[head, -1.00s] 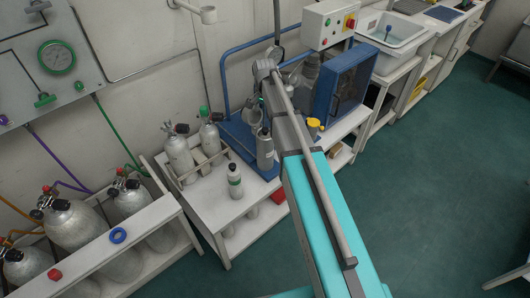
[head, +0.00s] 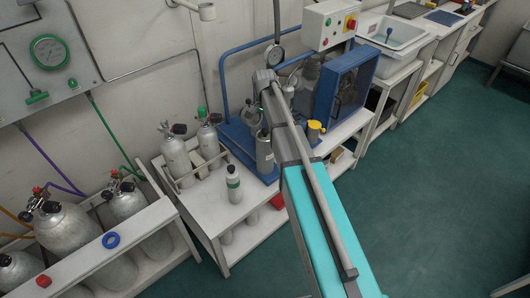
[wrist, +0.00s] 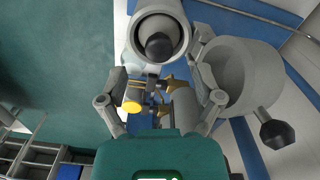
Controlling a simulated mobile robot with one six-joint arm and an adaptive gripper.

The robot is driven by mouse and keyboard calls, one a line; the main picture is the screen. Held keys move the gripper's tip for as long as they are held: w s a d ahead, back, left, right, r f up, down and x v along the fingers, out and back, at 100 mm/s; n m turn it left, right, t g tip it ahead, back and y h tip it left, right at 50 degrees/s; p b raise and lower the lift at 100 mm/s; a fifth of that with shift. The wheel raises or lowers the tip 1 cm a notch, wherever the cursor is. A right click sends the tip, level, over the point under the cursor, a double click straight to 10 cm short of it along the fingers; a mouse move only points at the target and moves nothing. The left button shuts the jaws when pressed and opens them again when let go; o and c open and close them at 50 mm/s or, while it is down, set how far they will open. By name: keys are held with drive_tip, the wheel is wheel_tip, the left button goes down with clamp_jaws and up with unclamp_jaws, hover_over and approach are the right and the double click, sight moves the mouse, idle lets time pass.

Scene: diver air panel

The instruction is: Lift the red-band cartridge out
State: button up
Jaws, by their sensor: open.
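No red band can be made out on any cartridge in these views. A small pale cartridge with a green band (head: 234,184) stands upright on the white bench in the head view. My gripper (wrist: 157,68) is open in the wrist view, its fingers apart on either side. Between and beyond them are brass fittings, a yellow cap (wrist: 132,106) and a grey cylinder (wrist: 185,112). I cannot tell whether a finger touches any of these. The yellow cap also shows in the head view (head: 315,126). My arm hides much of the area around my gripper there.
A wide grey cylinder (wrist: 240,75) and a grey tube with a dark end (wrist: 160,22) crowd the wrist view. In the head view, a blue cabinet (head: 345,85) stands right of the arm, and valved cylinders (head: 177,158) stand left.

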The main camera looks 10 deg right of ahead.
sight(265, 130)
drive_tip(key=shift+w+d+f+b, duration=0.1)
drive_tip(key=shift+d+f+b, duration=0.05)
drive_tip(key=shift+f+b, duration=1.2)
drive_tip(key=shift+d+f+b, duration=0.1)
drive_tip(key=shift+f+b, duration=1.15)
drive_tip(key=shift+b, duration=0.05)
clamp_jaws()
